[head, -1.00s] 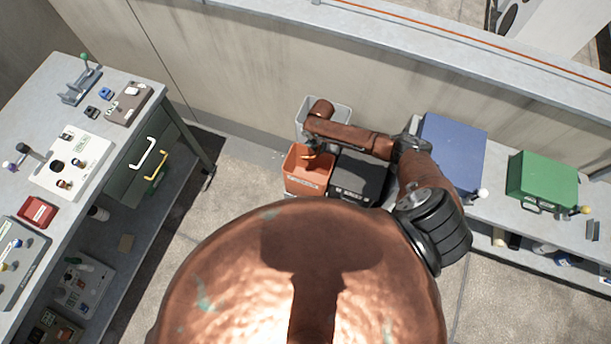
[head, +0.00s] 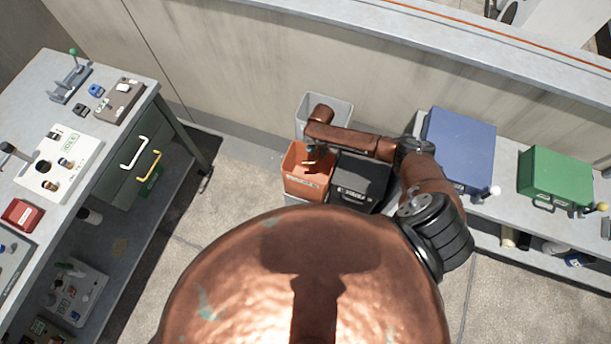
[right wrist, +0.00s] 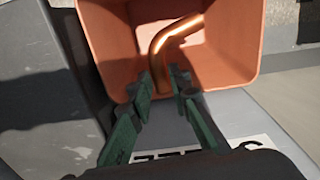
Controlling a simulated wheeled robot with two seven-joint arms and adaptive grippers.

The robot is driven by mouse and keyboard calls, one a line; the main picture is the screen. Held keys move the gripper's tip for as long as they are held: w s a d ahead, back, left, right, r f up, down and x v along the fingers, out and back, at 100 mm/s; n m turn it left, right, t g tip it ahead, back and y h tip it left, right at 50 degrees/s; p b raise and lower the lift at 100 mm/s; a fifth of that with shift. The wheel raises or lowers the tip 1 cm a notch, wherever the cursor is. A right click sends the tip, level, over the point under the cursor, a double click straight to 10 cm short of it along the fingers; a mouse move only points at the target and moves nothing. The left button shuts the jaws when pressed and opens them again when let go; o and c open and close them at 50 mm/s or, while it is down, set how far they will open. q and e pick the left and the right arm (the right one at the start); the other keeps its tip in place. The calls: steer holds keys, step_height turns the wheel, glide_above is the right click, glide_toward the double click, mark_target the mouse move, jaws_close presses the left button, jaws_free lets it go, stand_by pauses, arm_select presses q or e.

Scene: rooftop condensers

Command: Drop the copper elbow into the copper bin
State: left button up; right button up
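The copper elbow (right wrist: 165,48) is a shiny bent pipe, seen in the right wrist view in front of the inside of the copper bin. The copper bin (head: 309,188) is an orange open box on the floor by the wall; it also shows in the right wrist view (right wrist: 107,50). My right gripper (right wrist: 161,82) has its green fingertips on both sides of the elbow's near end, closed on it. In the head view my right gripper (head: 311,157) is over the bin's opening, and the elbow is hard to make out there. My left gripper is not in view.
A grey bin (head: 340,108) stands behind the copper bin and a black bin (head: 360,183) to its right. A workbench (head: 135,85) with parts is at the left. A low bench at the right carries a blue case (head: 460,145) and a green case (head: 555,175).

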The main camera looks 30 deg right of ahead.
steer(key=o, duration=0.4)
steer(key=shift+o, duration=0.2)
step_height(320, 180, up, 12)
stand_by(0.4)
stand_by(0.4)
